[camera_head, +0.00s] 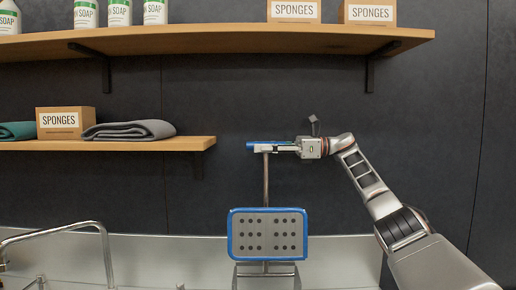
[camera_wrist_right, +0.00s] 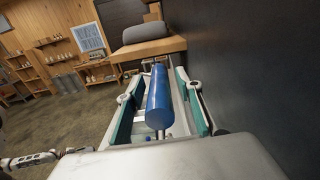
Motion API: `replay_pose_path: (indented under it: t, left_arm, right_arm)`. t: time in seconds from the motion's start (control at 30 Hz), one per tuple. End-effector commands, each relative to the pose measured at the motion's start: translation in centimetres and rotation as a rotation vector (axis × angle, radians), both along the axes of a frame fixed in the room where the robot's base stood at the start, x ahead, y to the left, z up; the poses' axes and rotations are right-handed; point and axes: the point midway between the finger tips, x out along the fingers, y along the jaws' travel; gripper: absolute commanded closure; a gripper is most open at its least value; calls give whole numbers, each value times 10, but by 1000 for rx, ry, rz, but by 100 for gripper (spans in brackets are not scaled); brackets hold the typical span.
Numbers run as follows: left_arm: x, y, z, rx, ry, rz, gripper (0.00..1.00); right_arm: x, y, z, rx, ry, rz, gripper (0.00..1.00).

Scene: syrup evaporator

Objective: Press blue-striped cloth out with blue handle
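The blue handle (camera_head: 251,144) sits at the top of an upright metal rod, above a press plate (camera_head: 267,211) with a blue rim and rows of dark holes. My right gripper (camera_head: 284,147) is at the handle, reaching in from the right. In the right wrist view the blue handle (camera_wrist_right: 158,98) lies lengthwise between the two teal-padded fingers of the right gripper (camera_wrist_right: 160,100). A gap shows on each side, so the gripper is open around it. The blue-striped cloth is not visible.
A lower wooden shelf (camera_head: 100,145) holds a sponge box (camera_head: 65,122) and folded grey (camera_head: 130,130) and green cloths (camera_head: 18,131). An upper shelf (camera_head: 215,41) holds soap bottles and sponge boxes. A metal faucet (camera_head: 104,250) stands at lower left. A dark wall is close behind.

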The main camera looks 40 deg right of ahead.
Motion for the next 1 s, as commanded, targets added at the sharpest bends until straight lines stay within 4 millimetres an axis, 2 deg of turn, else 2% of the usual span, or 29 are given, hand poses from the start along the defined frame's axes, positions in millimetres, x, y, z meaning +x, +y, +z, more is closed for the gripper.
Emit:
replay_pose_path:
  t: [0.2,0.47,0.6,1.0]
  left_arm:
    - [0,1,0,1,2,1,33]
    - [0,1,0,1,1,1,33]
    - [0,1,0,1,1,1,33]
    - [2,-1,-4,-4,-5,0,33]
  right_arm:
    - [10,12,0,1,0,0,64]
    - [10,12,0,1,0,0,64]
    - [10,12,0,1,0,0,100]
    - [7,19,0,-21,-23,-1,100]
